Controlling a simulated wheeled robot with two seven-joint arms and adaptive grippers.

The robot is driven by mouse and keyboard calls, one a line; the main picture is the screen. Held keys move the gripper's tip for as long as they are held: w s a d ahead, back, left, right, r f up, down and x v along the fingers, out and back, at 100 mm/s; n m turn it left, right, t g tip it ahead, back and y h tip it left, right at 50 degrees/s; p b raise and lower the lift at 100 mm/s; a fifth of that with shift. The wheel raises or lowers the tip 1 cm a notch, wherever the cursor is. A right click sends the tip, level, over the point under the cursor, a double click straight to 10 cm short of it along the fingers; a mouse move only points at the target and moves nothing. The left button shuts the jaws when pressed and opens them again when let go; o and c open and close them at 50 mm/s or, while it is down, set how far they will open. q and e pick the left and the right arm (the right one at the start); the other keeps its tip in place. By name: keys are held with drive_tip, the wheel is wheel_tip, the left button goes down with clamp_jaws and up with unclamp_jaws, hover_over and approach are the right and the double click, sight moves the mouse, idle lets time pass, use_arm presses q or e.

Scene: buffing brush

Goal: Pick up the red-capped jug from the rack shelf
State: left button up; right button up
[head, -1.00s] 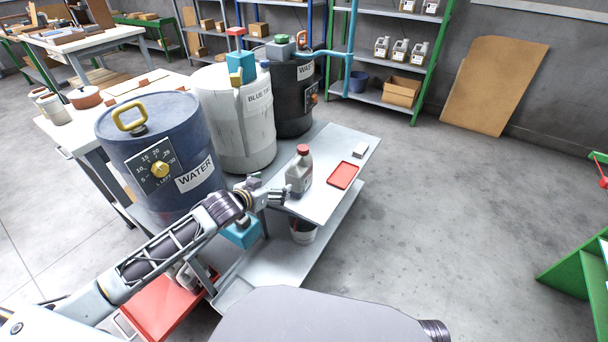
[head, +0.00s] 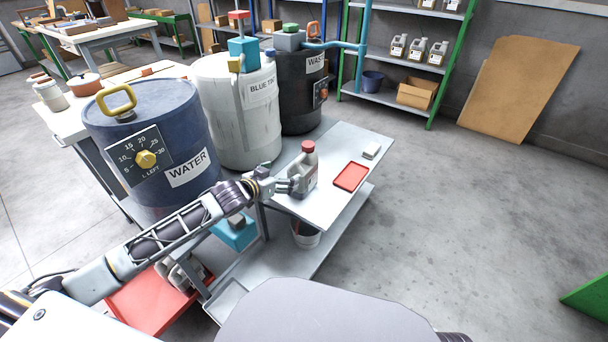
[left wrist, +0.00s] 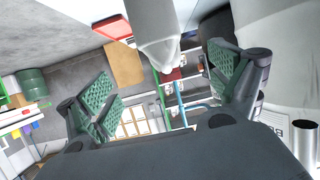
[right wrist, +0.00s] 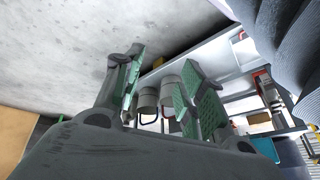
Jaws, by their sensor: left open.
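The red-capped jug (head: 305,172), grey with a pale label, stands upright on the top shelf (head: 320,208) of the metal rack, near its left edge. My left gripper (head: 284,186) is just left of the jug, its fingers pointing at the jug's side. In the left wrist view the jug (left wrist: 155,30) shows upside down, with its red cap (left wrist: 172,75) between the spread fingers of my left gripper (left wrist: 163,82). I cannot tell whether a finger touches it. My right gripper (right wrist: 165,90) shows only in the right wrist view, with its fingers apart.
A red tray (head: 351,177) and a small white block (head: 371,151) lie right of the jug. The blue WATER drum (head: 155,145), white drum (head: 238,110) and black drum (head: 300,90) stand behind and left. A bucket (head: 305,234) sits on the lower shelf.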

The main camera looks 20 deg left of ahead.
sight(295, 170)
use_arm(q)
drive_tip(key=shift+w, duration=0.15)
use_arm(e)
drive_tip(key=shift+f, duration=0.15)
use_arm(q)
drive_tip(key=b+x, duration=0.1)
drive_tip(key=x, duration=0.2)
drive_tip(key=shift+w+d+f, duration=0.15)
drive_tip(key=shift+w+f, duration=0.05)
drive_tip(key=shift+w, duration=0.15)
drive_tip(key=shift+b+x, duration=0.55)
drive_tip(key=shift+x, duration=0.35)
drive_tip(key=shift+w+d+f, duration=0.15)
drive_tip(key=shift+w+f, duration=0.15)
drive_tip(key=shift+w, duration=0.3)
drive_tip(key=shift+w+d+f+b, duration=0.15)
drive_tip(key=shift+w+b, duration=0.25)
drive_tip(key=shift+w, duration=0.2)
use_arm(e)
wheel_tip(295, 170, down, 6)
drive_tip(key=a+t, duration=0.1)
drive_tip(key=shift+a+m+y, duration=0.3)
drive_tip(key=shift+y, duration=0.1)
use_arm(q)
drive_tip(key=shift+w+d+f, duration=0.1)
use_arm(e)
drive_tip(key=shift+w, duration=0.25)
